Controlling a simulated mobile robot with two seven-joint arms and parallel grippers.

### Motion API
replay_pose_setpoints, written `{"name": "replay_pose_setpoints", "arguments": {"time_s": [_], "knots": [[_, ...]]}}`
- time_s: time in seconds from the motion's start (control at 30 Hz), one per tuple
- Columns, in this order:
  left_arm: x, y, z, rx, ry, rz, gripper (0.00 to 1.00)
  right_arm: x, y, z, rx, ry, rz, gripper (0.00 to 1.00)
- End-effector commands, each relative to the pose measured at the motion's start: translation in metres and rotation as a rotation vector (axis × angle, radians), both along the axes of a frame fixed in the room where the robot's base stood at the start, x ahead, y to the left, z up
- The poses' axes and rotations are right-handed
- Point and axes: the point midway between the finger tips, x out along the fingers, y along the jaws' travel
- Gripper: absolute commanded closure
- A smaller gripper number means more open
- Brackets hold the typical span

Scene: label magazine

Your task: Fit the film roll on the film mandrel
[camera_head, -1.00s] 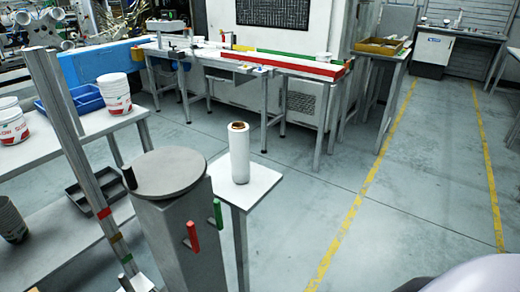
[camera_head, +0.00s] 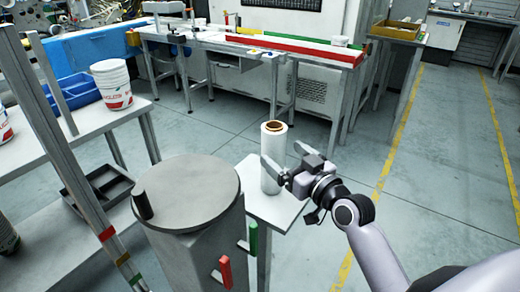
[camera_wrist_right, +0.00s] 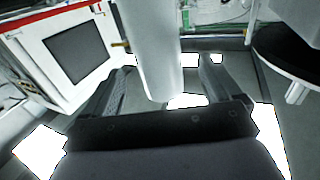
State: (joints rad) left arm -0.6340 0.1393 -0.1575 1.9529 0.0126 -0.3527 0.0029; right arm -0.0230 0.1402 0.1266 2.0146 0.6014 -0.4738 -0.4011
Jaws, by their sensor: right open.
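The film roll (camera_head: 273,143) is a white upright cylinder with a brown core, standing on a small white stand (camera_head: 284,207). My right gripper (camera_head: 281,153) is open at the roll. In the head view one finger passes in front of the roll and the other is at its right. In the right wrist view the roll (camera_wrist_right: 150,45) shows between the two spread fingers (camera_wrist_right: 165,82), with gaps on both sides. A short dark peg (camera_head: 143,205) stands at the edge of a round grey disc; I cannot tell whether it is the film mandrel. My left gripper is not in view.
The grey disc (camera_head: 190,188) tops a grey column with red (camera_head: 226,271) and green (camera_head: 254,238) handles, close left of the stand. A metal post (camera_head: 62,130) rises at left. A bench (camera_head: 118,113) holds white buckets (camera_head: 112,84). Floor at right is clear.

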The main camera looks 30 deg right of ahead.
Motion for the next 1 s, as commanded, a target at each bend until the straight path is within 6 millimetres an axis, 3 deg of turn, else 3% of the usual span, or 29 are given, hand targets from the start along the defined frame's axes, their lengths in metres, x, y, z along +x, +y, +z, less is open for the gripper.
{"name": "replay_pose_setpoints", "arguments": {"time_s": [0.37,0.73,1.0], "knots": [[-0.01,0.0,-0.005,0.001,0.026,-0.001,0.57,0.022,0.003,0.002,0.002,-0.001,0.0,0.09],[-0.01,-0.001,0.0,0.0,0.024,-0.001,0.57,0.064,0.007,0.006,0.002,0.0,0.0,0.09],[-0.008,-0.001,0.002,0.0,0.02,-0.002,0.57,0.071,0.008,0.006,0.0,0.0,0.0,0.09]]}}
